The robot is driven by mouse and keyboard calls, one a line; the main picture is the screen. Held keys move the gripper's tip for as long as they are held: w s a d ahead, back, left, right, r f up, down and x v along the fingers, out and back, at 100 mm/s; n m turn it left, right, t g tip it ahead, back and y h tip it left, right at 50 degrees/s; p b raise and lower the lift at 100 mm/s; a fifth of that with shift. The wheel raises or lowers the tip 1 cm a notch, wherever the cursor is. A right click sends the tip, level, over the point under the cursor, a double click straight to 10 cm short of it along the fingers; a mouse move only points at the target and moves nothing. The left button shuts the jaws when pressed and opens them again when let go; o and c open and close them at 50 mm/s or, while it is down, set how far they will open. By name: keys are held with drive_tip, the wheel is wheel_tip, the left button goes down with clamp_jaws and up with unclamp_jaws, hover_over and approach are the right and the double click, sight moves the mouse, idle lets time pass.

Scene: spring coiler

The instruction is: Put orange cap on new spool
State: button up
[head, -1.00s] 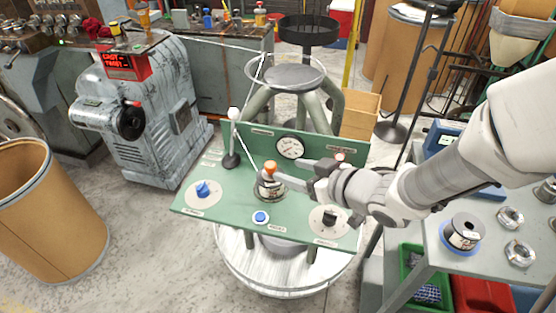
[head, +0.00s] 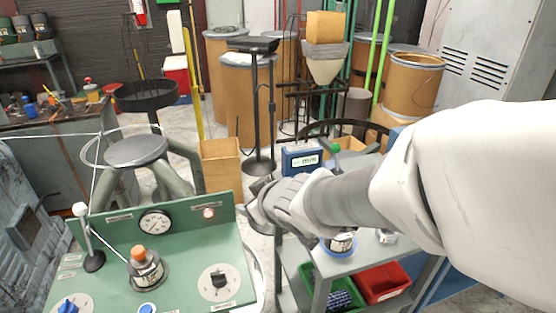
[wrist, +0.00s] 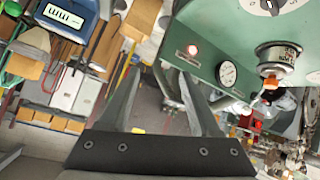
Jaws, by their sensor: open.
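The orange cap (head: 138,252) sits on top of a silver, labelled spool (head: 147,272) on the green panel. In the wrist view the cap (wrist: 271,83) and that spool (wrist: 278,55) are at the right. Another labelled spool (head: 341,243) stands on a blue ring on the grey cart, partly hidden by my arm. My gripper (wrist: 159,80) is open with nothing between its fingers. In the head view it is to the right of the panel, apart from the cap, with its fingertips hard to make out.
The green panel (head: 190,258) carries a gauge (head: 155,222), a white-knobbed lever (head: 82,210) and dials. A blue device with a display (head: 302,158) stands behind my wrist. Green and red bins (head: 381,282) are under the cart top. A cardboard box (head: 220,165) stands behind the panel.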

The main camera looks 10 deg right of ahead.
drive_tip(key=s+d+r+m+g+h, duration=0.1)
drive_tip(key=s+d+r+m+h, duration=0.4)
drive_tip(key=d, duration=0.4)
drive_tip(key=s+m+g+y, duration=0.2)
drive_tip(key=s+g, duration=0.1)
drive_tip(key=s, duration=0.9)
drive_tip(key=shift+s+d+g, duration=0.15)
drive_tip(key=shift+s+g, duration=0.15)
drive_tip(key=shift+s, duration=0.1)
drive_tip(key=shift+r, duration=0.15)
